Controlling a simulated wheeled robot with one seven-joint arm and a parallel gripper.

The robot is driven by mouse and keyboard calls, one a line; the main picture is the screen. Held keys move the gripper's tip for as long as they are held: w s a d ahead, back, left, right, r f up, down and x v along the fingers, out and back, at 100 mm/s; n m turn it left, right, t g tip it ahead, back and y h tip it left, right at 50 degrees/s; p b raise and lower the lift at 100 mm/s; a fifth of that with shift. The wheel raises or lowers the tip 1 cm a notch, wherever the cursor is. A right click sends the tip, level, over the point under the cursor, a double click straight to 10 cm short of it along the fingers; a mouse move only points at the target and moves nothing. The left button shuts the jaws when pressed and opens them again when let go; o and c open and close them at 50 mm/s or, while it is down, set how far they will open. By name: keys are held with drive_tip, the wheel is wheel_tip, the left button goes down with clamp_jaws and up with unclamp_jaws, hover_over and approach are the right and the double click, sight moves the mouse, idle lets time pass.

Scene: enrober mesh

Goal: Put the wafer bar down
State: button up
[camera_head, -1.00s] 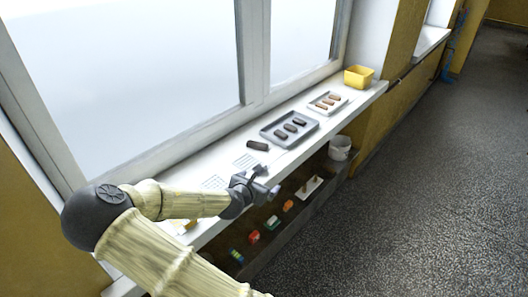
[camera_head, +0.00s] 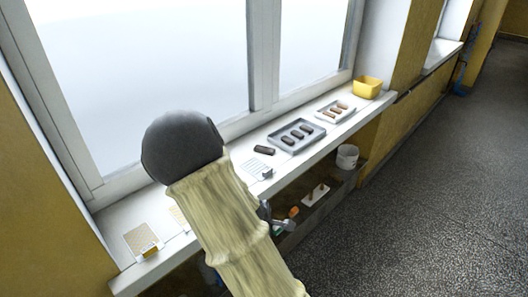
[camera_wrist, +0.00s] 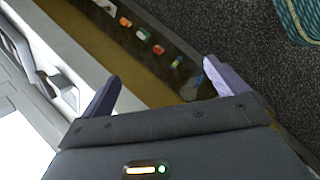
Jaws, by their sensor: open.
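My gripper (camera_wrist: 163,88) is open and empty in the wrist view, its two pale purple fingers wide apart, above the shelf and floor edge. In the head view my arm hides most of it. A single dark brown bar (camera_head: 264,150) lies flat on the white sill, apart from my gripper. It looks like the wafer bar, but similar dark bars lie in the grey tray (camera_head: 272,143) beside it. A white mesh sheet (camera_head: 254,167) with a small grey block lies just nearer than the lone bar. A yellow mesh sheet (camera_head: 142,238) lies at the near left end.
A second, paler tray (camera_head: 324,117) holds lighter brown bars, and a yellow bin (camera_head: 367,87) stands at the sill's far end. A white bucket (camera_head: 347,156) and several small coloured items sit lower, under the sill. The window is behind; the floor at right is clear.

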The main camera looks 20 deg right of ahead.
drive_tip(key=s+a+r+m+y, duration=0.4)
drive_tip(key=s+a+r+m, duration=0.5)
drive_tip(key=s+r+m, duration=0.1)
drive_tip(key=r+m, duration=0.1)
drive_tip(key=m, duration=0.1)
drive_tip(key=shift+s+a+m+g+y, duration=0.15)
drive_tip(key=shift+m+g+y, duration=0.15)
drive_tip(key=shift+m+g, duration=0.1)
drive_tip(key=shift+c, duration=0.2)
